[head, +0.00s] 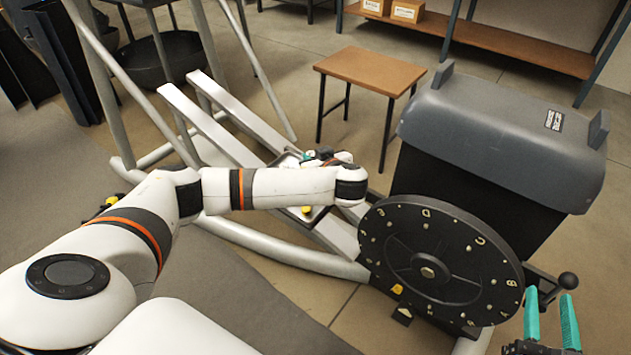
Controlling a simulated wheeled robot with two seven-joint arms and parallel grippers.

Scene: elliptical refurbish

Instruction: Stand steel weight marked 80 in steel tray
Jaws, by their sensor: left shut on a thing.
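My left arm reaches across the middle, over a shallow metallic tray (287,160) on the elliptical's rails. The arm hides most of this tray. Only a bit of my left gripper (309,157) shows, as teal and dark parts behind the forearm near the tray's far side. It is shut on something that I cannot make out. A small yellow thing (306,209) shows at the tray's near side. I cannot pick out the steel weight or its mark 80. My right gripper (551,312) is at the lower right, with its teal fingers apart and nothing seen between them.
A big black disc (400,245) with letters and the grey-hooded housing (500,125) stand right of the tray. Metal rails and tubes (290,258) surround it. A small wooden table (372,70) and a shelf (480,38) with boxes stand behind.

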